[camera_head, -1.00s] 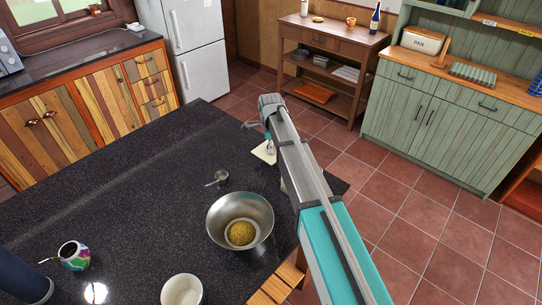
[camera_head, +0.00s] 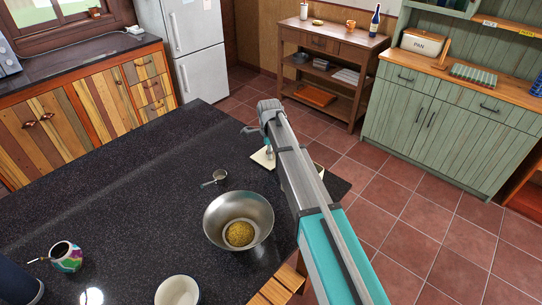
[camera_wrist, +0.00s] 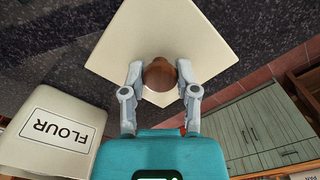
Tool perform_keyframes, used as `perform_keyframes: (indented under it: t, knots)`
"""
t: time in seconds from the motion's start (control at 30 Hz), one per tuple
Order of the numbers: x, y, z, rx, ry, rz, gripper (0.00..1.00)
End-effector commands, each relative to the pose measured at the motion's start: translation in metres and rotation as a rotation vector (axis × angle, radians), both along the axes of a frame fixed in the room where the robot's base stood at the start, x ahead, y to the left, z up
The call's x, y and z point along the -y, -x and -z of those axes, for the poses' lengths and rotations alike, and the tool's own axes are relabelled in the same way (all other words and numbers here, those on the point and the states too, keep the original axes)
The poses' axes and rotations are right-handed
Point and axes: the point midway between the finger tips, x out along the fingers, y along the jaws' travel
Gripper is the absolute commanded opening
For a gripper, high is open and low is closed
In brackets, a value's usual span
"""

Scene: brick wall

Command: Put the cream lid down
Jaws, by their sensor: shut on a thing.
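The cream lid (camera_wrist: 160,45) is a flat, square-cornered plate with a round brown wooden knob (camera_wrist: 160,75). My gripper (camera_wrist: 160,82) has its two fingers closed on the knob from both sides. In the head view, part of the lid (camera_head: 261,159) shows below my gripper (camera_head: 266,142), over the far right end of the dark counter. My arm hides the rest. I cannot tell whether the lid touches the counter.
A cream box marked FLOUR (camera_wrist: 53,130) stands close to the lid, left in the wrist view. On the dark counter (camera_head: 120,190) are a metal scoop (camera_head: 215,178), a steel bowl (camera_head: 238,220) with yellow contents, a white bowl (camera_head: 178,290) and a colourful mug (camera_head: 66,257). The counter's middle left is clear.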

Motion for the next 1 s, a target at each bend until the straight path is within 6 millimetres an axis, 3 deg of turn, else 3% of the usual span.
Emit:
perform_keyframes:
  t: [0.5,0.53,0.7,1.0]
  knots:
    - [-0.0006,0.0003,0.0051,0.000,0.000,-0.001,0.00]
    - [-0.0006,0.0002,0.0049,0.000,0.000,-0.001,0.41]
    - [-0.0007,0.0002,0.0040,0.000,0.000,-0.001,0.73]
    - [-0.0008,0.0003,0.0040,0.000,0.000,-0.001,0.74]
